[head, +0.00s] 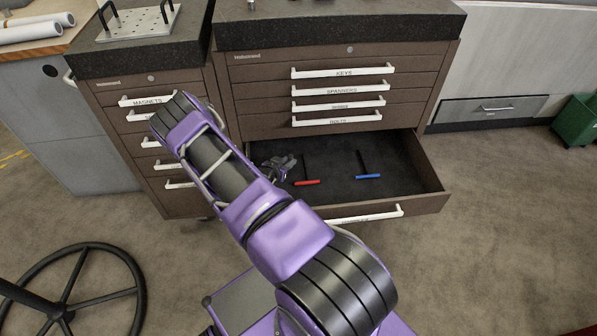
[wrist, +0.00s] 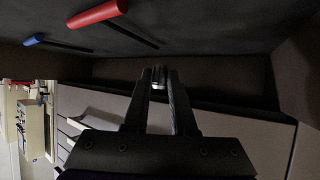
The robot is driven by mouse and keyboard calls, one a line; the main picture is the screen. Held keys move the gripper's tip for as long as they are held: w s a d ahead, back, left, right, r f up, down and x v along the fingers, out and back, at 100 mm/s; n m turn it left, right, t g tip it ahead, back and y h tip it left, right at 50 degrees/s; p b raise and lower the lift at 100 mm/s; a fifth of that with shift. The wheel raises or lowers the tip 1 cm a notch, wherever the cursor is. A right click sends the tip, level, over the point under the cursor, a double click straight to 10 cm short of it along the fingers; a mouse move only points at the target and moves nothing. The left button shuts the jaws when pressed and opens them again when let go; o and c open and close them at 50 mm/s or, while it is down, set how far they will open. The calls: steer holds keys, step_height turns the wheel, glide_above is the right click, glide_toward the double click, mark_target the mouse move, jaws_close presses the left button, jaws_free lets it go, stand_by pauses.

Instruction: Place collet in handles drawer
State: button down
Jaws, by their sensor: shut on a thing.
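The bottom drawer (head: 415,178) of the middle cabinet is pulled open, and its front label is too small to read. A red T-handle (head: 307,183) and a blue T-handle (head: 368,176) lie on its dark floor. My gripper (head: 283,166) is over the left part of this drawer. In the wrist view, the fingers of my gripper (wrist: 159,76) are shut on a small shiny metal piece, the collet (wrist: 159,85), mostly hidden between them. The drawer floor and the red handle (wrist: 97,13) show beyond the fingers. I cannot make out the collet in the head view.
Closed drawers labelled KEYS (head: 343,72) and SPANNERS (head: 341,89) sit above the open one. A narrower cabinet with a MAGNETS drawer (head: 147,101) stands to the left. A green bin (head: 577,122) is at the far right. The drawer's right part is clear.

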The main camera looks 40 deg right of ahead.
steer(key=shift+f+b, duration=0.4)
steer(key=shift+f, duration=2.05)
steer(key=shift+f, duration=0.1)
steer(key=c, duration=0.7)
jaws_free()
steer(key=shift+c, duration=0.2)
steer(key=shift+a+r, duration=0.1)
steer(key=shift+r, duration=0.15)
steer(key=p+v, duration=0.1)
steer(key=v, duration=0.6)
steer(key=shift+s+a, duration=0.1)
